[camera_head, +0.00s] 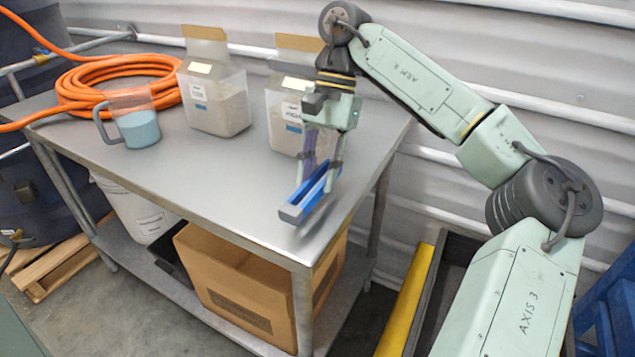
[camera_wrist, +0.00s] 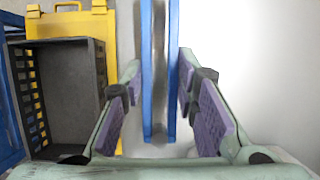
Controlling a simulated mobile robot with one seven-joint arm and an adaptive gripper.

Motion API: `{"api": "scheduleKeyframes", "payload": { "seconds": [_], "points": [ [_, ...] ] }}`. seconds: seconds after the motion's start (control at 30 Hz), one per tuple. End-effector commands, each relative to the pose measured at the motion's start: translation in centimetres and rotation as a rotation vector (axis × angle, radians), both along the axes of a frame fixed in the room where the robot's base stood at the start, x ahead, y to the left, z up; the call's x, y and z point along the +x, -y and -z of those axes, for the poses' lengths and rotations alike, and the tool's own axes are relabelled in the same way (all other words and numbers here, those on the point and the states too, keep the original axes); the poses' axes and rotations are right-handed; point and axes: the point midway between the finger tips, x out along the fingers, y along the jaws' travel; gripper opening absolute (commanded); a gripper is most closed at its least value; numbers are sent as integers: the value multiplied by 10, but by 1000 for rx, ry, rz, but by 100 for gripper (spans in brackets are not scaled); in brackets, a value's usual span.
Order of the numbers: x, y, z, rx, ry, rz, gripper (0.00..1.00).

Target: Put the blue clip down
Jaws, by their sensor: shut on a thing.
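The blue clip (camera_head: 309,196) is a long, narrow blue piece with a grey channel along its middle. My gripper (camera_head: 322,172) points down and is shut on it, near the front right corner of the metal table (camera_head: 215,170). A soft shadow lies by the clip's near end; I cannot tell whether the clip touches the tabletop. In the wrist view the clip (camera_wrist: 147,90) runs lengthwise between the two purple-padded fingers of my gripper (camera_wrist: 160,62). Its far end is cut off by the top of that view.
Two clear bins of pale material, a left one (camera_head: 215,103) and a right one (camera_head: 288,130) behind my gripper, stand at the back. A measuring cup (camera_head: 133,128) and orange hose (camera_head: 112,82) are at left. The table's front middle is clear. A cardboard box (camera_head: 235,275) is below.

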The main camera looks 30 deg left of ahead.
Motion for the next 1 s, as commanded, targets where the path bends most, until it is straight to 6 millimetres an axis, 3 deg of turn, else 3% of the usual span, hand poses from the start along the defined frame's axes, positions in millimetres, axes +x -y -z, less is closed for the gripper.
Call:
{"api": "scheduleKeyframes", "payload": {
  "seconds": [0.2, 0.57, 0.6, 0.87, 1.0],
  "points": [
    [-2, 0, 31, 0, -3, -2, 2],
    [-3, -1, 37, 1, -3, -3, 2],
    [-3, -1, 37, 1, -3, -2, 29],
    [-3, -1, 36, 1, -3, -2, 46],
    [-3, -1, 36, 1, -2, -2, 47]
  ]
}}
